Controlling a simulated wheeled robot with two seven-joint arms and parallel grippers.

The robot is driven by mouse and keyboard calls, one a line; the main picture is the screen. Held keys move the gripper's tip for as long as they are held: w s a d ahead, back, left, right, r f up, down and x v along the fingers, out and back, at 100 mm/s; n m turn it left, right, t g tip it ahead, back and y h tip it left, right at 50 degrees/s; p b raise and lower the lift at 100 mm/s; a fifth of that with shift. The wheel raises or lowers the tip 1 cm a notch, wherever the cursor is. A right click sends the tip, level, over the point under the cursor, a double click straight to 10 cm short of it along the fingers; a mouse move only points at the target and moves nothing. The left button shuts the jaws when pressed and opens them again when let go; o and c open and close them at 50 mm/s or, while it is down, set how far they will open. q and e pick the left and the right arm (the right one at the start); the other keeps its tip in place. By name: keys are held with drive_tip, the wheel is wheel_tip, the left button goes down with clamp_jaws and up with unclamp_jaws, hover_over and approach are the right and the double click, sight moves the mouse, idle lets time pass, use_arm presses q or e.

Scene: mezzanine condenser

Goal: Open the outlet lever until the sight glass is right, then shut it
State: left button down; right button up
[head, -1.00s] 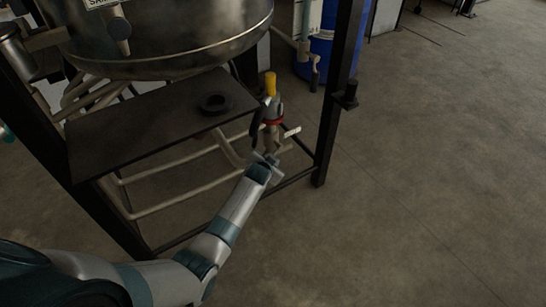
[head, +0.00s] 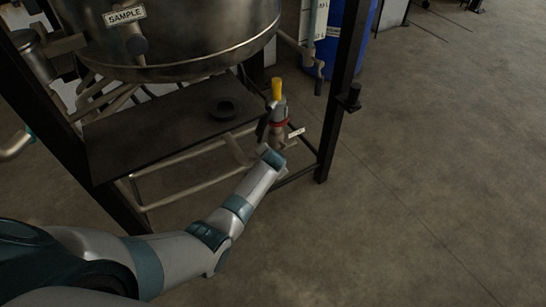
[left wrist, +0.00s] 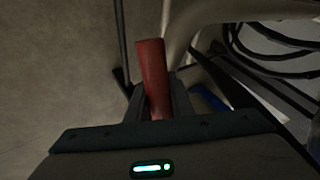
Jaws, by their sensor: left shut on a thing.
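The outlet valve (head: 279,110) stands under the tank, with a yellow top (head: 277,88) and a red band (head: 280,124). My left gripper (head: 265,149) is at the valve's lower side in the head view. In the left wrist view a red lever handle (left wrist: 153,70) stands up between the jaws of my left gripper (left wrist: 158,105), which are shut on it. How far the lever is turned cannot be told. A pale upright tube (head: 308,22) at the upper right may be the sight glass; its level cannot be read. My right gripper is not in view.
A steel tank (head: 170,40) with a SAMPLE tag (head: 125,14) hangs above a dark shelf (head: 150,130) with a black ring (head: 222,108). A dark post (head: 340,95) and a blue drum (head: 345,40) stand to the right.

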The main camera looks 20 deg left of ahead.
use_arm(q)
drive_tip(key=shift+s+a+r+m+g+y+p, duration=0.25)
drive_tip(key=shift+r+g+y+p, duration=0.15)
drive_tip(key=shift+r+g+p, duration=0.15)
drive_tip(key=shift+s+a+r+m+g+y+p, duration=0.2)
drive_tip(key=shift+s+r+g+y+p, duration=0.1)
drive_tip(key=shift+g+y+p, duration=0.25)
drive_tip(key=shift+s+a+r+m+g+y+p, duration=0.15)
drive_tip(key=shift+s+r+m+g+y+p, duration=0.1)
drive_tip(key=shift+r+g+p, duration=0.35)
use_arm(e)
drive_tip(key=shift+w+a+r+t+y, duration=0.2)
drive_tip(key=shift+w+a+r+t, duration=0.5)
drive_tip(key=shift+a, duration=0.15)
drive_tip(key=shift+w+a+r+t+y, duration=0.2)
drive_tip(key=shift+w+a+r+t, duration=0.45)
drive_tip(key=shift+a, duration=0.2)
use_arm(q)
drive_tip(key=shift+f, duration=0.2)
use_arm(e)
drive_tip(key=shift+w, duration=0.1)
use_arm(q)
drive_tip(key=c, duration=1.6)
unclamp_jaws()
drive_tip(key=shift+o, duration=0.2)
drive_tip(key=shift+r, duration=0.2)
